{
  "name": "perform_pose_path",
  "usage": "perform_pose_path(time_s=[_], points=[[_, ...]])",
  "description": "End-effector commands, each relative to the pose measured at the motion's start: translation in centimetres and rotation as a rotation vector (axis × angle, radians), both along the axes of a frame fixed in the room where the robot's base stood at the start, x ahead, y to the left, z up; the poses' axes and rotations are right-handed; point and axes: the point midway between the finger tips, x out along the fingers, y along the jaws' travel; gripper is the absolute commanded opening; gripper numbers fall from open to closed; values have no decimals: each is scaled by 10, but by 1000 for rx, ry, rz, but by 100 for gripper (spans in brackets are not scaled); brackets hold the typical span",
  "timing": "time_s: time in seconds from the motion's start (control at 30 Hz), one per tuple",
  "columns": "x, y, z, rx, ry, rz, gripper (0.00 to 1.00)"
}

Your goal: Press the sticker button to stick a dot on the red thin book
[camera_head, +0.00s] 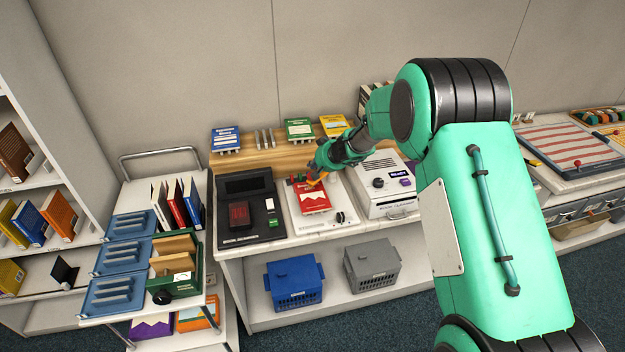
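The red thin book (314,201) lies on a white station (300,224) on the counter. My gripper (317,182) is at the far part of the red book, with an orange-yellow part showing beside its fingers. It is too small and partly hidden to tell whether the fingers are open, or whether they touch the book. Small dark controls (340,217) sit at the station's front right, right of the book. I cannot tell which control is the sticker button. No dot is clearly visible on the book.
A black device with a screen (243,184) stands left of the station, and a white machine reading READY (378,203) stands right. Blue (293,284) and grey (371,264) crates sit on the shelf below. A cart (193,302) with books stands left. My arm hides part of the counter.

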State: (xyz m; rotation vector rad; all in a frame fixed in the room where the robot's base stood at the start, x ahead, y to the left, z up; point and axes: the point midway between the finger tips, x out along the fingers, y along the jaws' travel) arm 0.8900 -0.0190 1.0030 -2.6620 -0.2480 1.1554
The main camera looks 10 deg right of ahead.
Motion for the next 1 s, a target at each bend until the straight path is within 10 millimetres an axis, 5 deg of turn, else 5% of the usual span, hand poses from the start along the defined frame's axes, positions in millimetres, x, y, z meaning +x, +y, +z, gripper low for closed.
perform_pose_path(time_s=[0.3,1.0], points=[[0,0,-16,-1,0,1,0],[0,0,-17,0,0,0,0]])
